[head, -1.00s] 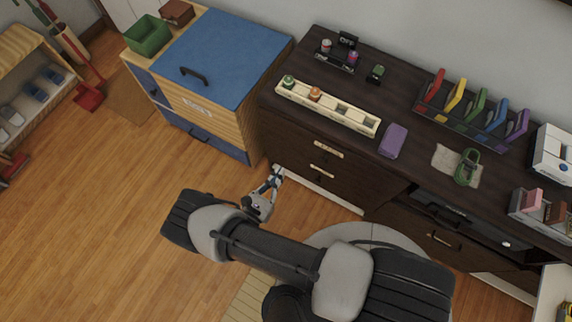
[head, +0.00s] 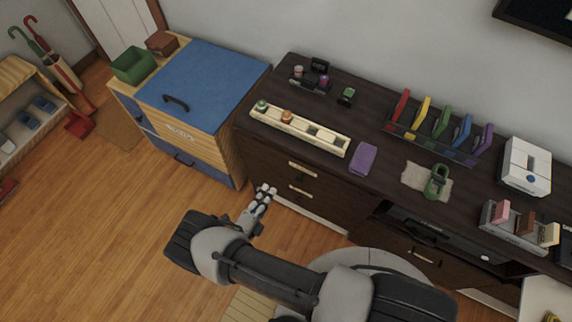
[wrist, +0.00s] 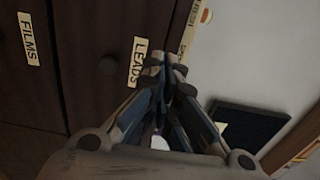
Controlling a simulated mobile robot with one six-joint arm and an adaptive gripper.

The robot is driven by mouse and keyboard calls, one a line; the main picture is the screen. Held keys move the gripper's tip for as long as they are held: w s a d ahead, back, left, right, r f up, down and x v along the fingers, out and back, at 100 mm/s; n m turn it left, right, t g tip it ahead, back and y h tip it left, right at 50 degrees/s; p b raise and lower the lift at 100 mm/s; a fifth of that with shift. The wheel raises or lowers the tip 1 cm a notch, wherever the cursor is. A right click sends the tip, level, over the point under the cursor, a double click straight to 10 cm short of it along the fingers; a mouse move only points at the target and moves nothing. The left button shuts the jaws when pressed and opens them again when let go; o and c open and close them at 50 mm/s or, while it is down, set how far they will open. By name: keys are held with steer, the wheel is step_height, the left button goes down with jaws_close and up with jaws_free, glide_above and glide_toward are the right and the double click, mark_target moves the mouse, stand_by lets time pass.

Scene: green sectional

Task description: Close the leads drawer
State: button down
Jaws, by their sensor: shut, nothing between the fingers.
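The leads drawer (wrist: 95,100) is the upper drawer front of the dark dresser, with a round knob and a cream LEADS label (wrist: 139,62) in the wrist view. In the head view the upper label (head: 303,169) marks the same front. I cannot tell whether the drawer stands slightly out or is flush. My gripper (wrist: 165,68) is shut and empty, its tips beside the label near the drawer's top edge; contact is unclear. In the head view my gripper (head: 266,191) is low at the dresser's left front.
The FILMS drawer label (wrist: 29,39) is on the drawer below. A blue-topped wooden cabinet (head: 205,85) stands left of the dresser. A cream tray (head: 299,131) and purple block (head: 363,158) lie on the dresser top.

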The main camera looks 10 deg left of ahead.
mark_target(288, 157)
steer(key=b+x, duration=0.1)
steer(key=x, duration=1.1)
steer(key=shift+w, duration=0.1)
steer(key=shift+b+x, duration=1)
steer(key=shift+x, duration=0.05)
steer(key=shift+w+r, duration=0.1)
steer(key=shift+a, duration=0.1)
steer(key=shift+s+a, duration=0.1)
steer(key=shift+s, duration=0.5)
steer(key=p+v, duration=0.1)
steer(key=v, duration=1.2)
steer(key=shift+s, duration=0.25)
